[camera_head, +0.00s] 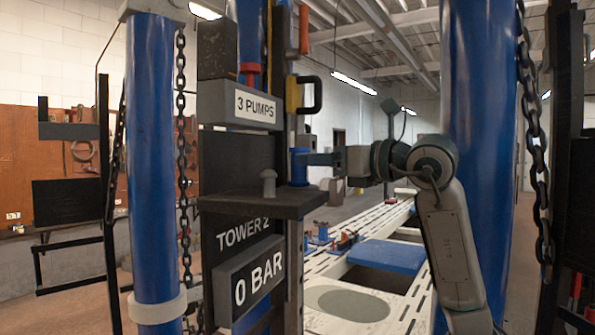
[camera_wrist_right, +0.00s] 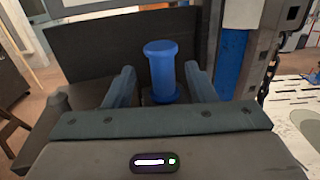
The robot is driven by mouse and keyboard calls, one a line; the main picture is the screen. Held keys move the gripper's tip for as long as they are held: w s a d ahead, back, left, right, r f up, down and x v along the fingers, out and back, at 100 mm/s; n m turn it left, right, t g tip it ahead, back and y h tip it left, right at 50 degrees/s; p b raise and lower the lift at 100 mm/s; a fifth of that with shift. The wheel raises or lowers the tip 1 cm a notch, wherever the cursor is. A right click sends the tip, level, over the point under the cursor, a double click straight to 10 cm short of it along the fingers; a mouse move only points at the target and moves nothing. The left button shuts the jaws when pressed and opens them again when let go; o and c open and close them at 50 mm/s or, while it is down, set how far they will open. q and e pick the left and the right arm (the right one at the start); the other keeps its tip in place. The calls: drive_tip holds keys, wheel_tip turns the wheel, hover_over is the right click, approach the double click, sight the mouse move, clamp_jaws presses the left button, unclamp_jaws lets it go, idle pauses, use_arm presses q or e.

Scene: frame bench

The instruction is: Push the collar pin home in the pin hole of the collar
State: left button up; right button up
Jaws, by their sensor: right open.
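A blue flanged pin (camera_head: 298,168) stands upright at the right end of a dark shelf (camera_head: 240,205). A grey round-headed pin (camera_head: 268,183) stands on the same shelf to its left. I cannot tell by sight which is the collar pin. My right gripper (camera_head: 309,158) reaches in from the right at the blue pin. In the right wrist view the blue pin (camera_wrist_right: 162,68) is between the open fingers, with a gap on each side. The pin's lower end and any hole under it are hidden. My left gripper is not in view.
A grey "3 PUMPS" block (camera_head: 237,103) overhangs the shelf, and a "0 BAR" box (camera_head: 250,278) is below it. Blue columns (camera_head: 154,160) (camera_head: 482,110) and hanging chains (camera_head: 181,140) flank the tower. A yellow-and-black handle (camera_head: 300,95) is above my right gripper.

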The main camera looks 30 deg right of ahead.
sight(299, 152)
drive_tip(key=p+x, duration=0.3)
drive_tip(key=x, duration=0.1)
drive_tip(key=shift+d+r, duration=0.1)
drive_tip(key=shift+r, duration=0.25)
drive_tip(key=shift+w+f, duration=0.2)
drive_tip(key=shift+w, duration=0.25)
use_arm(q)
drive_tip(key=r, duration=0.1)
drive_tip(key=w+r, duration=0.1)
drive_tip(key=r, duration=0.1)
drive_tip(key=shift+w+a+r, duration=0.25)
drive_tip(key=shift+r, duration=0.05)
use_arm(e)
drive_tip(key=shift+s, duration=0.15)
drive_tip(key=c, duration=1)
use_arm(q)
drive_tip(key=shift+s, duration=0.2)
use_arm(e)
drive_tip(key=shift+r, duration=0.1)
drive_tip(key=shift+r+b, duration=0.45)
drive_tip(key=shift+r, duration=4.45)
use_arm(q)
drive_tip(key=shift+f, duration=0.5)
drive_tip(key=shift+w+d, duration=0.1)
